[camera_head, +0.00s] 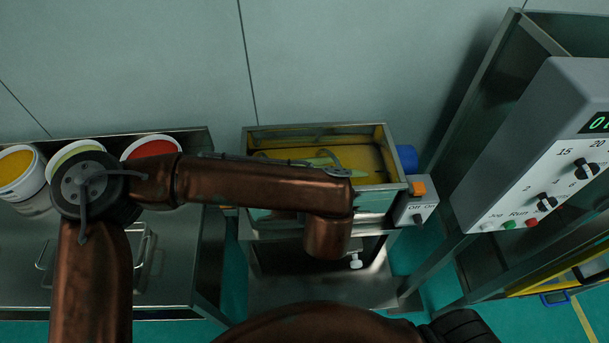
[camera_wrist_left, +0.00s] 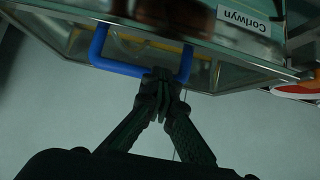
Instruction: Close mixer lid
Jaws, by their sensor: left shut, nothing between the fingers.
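The box-shaped machine (camera_head: 393,158) stands in the middle of the head view, with a metal rim and a yellow inside; its top looks open or see-through. My left arm crosses in front of it and hides its near side. The left wrist view shows the underside of a see-through box (camera_wrist_left: 110,22) with a "Corwyn" label (camera_wrist_left: 250,22). A blue U-shaped handle (camera_wrist_left: 98,42) is fixed to its edge. My left gripper (camera_wrist_left: 160,80) is shut and empty, its tips overlapping the handle's bar; I cannot tell whether they touch. My right gripper is out of view.
Several buckets (camera_head: 35,202) stand on a metal table (camera_head: 185,260) at left. An Off/On switch box (camera_head: 416,205) is on the machine's right side. A grey control panel (camera_head: 548,150) with knobs and buttons stands at right. A pale wall (camera_head: 340,60) is behind.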

